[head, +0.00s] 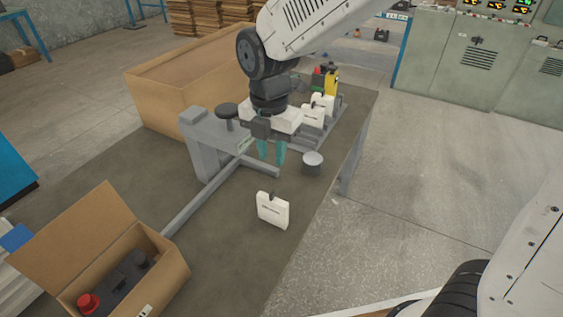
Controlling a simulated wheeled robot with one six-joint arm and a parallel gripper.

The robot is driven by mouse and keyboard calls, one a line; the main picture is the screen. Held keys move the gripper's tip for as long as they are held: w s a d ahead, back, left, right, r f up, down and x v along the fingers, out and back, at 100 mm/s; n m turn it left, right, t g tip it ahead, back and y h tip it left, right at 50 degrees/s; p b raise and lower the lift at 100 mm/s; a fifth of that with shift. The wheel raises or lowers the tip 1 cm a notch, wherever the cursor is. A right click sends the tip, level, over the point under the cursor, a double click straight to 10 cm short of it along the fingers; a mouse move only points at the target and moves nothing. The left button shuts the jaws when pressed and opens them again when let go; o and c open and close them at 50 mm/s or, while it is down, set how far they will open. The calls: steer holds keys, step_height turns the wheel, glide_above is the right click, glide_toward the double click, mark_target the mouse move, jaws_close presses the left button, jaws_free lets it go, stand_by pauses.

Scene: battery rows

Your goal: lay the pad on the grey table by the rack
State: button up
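The grey table (233,235) runs from the lower left to the upper right. The rack (306,136) stands near its far right end and holds white blocks (313,115) plus a yellow (331,82) and a red item. My gripper (271,152) hangs in front of the rack, fingers pointing down and apart, with nothing visible between them. A white flat block (273,210) with a dark top tab stands upright on the table, nearer than the gripper. I cannot tell which thing is the pad. My arm and gripper hide part of the rack.
A short grey cylinder (312,163) stands right of the gripper. A grey post frame (201,150) with a long bar is left of it. An open cardboard box (162,262) with dark and red items is at lower left. A big carton (165,103) is behind. The table's right edge is close.

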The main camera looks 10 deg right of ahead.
steer(key=s+d+r+m, duration=0.4)
steer(key=d+m, duration=0.3)
steer(key=s+d+r+m, duration=0.4)
steer(key=d+m, duration=0.3)
steer(key=s+d+m+t, duration=0.1)
steer(key=s+d+m, duration=0.5)
steer(key=s+m, duration=0.5)
steer(key=m, duration=0.3)
steer(key=shift+s+d+r, duration=0.25)
steer(key=shift+d+r, duration=0.1)
